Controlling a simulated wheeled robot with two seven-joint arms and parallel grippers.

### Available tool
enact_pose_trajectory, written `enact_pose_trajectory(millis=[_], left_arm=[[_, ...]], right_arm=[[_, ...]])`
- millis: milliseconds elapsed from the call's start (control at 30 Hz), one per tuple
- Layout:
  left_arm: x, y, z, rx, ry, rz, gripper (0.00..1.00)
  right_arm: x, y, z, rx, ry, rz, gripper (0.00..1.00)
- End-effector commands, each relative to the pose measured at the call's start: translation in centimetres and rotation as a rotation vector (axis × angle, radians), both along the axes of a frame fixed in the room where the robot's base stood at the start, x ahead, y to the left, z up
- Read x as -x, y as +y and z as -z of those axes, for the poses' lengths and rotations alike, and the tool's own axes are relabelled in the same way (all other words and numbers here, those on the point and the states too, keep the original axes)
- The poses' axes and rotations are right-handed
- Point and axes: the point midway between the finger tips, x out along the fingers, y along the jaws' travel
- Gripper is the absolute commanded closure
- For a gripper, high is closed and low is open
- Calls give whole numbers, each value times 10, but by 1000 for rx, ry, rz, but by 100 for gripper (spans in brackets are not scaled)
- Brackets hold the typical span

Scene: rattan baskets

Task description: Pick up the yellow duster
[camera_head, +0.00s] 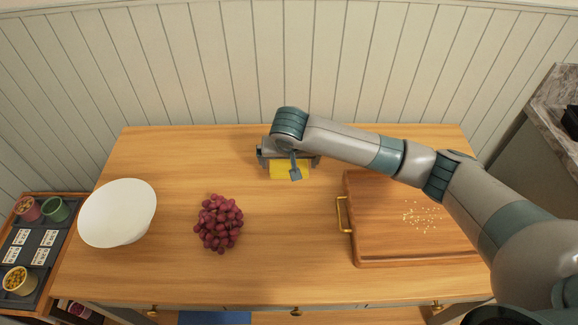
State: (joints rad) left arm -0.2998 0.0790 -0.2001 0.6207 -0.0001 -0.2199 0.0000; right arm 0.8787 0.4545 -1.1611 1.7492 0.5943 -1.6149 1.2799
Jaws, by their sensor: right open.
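The yellow duster (283,170) lies flat on the wooden table near its back middle. My right gripper (290,163) is over it, with one finger at each side of the duster and the jaws open. The wrist and hand hide the back part of the duster. I cannot tell whether the fingers touch it. My left gripper is not in view.
A wooden cutting board (370,247) with a brass handle and scattered crumbs (423,216) lies on the right, under my right arm. A bunch of red grapes (218,223) and a white bowl (118,213) stand on the left. The table's front middle is clear.

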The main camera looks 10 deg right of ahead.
Motion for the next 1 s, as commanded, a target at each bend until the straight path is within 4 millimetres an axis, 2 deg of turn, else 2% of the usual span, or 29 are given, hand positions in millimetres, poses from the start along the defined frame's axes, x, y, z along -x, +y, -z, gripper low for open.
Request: enact_pose_trajectory(millis=[133,333,833,867,900,1000], left_arm=[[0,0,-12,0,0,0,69],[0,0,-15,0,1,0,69],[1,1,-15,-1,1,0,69],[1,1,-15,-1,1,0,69],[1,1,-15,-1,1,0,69],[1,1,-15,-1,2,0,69]], right_arm=[[-10,-3,11,2,1,2,0],[-16,-4,30,2,1,1,0],[-17,-4,33,1,0,0,0],[-17,-4,33,1,0,0,2],[-17,-4,33,1,0,0,12],[-17,-4,33,1,0,0,32]])
